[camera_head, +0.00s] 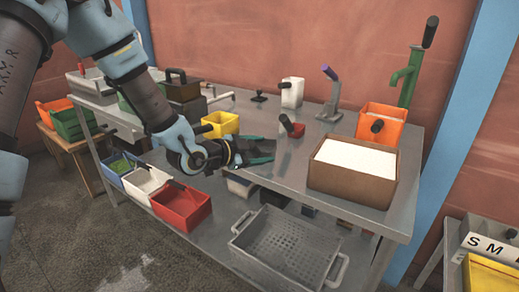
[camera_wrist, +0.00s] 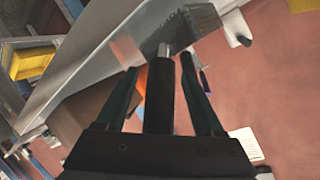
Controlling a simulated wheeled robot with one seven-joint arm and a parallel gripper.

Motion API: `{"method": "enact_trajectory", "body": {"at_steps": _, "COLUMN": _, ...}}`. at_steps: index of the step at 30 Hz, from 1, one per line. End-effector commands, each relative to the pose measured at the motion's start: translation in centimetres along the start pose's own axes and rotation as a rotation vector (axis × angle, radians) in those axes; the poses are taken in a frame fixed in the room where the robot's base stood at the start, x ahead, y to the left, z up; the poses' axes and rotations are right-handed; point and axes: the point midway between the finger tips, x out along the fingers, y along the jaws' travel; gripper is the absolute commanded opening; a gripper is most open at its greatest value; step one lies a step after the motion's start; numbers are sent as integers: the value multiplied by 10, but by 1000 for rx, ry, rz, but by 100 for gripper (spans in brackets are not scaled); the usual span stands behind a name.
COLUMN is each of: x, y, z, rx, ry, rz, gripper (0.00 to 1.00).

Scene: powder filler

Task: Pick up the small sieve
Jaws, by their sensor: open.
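My gripper (camera_head: 268,150) is over the metal table, left of its middle, with its teal fingers apart. In the wrist view my gripper (camera_wrist: 160,66) is open. A thick black handle lies lengthwise between the fingers, with a gap on each side. A short metal shank leads from the handle's end toward a dark perforated metal piece, which looks like the small sieve (camera_wrist: 190,18). The sieve is partly cut off by the top edge of the picture. In the head view I cannot clearly pick it out by my fingers.
A brown box of white powder (camera_head: 352,158) stands at the table's right front, with an orange bin (camera_head: 382,125) behind it. A large perforated tray (camera_head: 285,245) sits on the shelf below.

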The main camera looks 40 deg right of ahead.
Motion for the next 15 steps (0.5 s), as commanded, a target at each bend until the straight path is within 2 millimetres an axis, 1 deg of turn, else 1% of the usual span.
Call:
{"method": "enact_trajectory", "body": {"at_steps": 3, "x": 0, "y": 0, "z": 0, "rx": 0, "ry": 0, "rz": 0, "gripper": 69}}
{"method": "enact_trajectory", "body": {"at_steps": 4, "x": 0, "y": 0, "z": 0, "rx": 0, "ry": 0, "rz": 0, "gripper": 67}}
{"method": "enact_trajectory", "body": {"at_steps": 15, "x": 0, "y": 0, "z": 0, "rx": 0, "ry": 0, "rz": -1, "gripper": 26}}
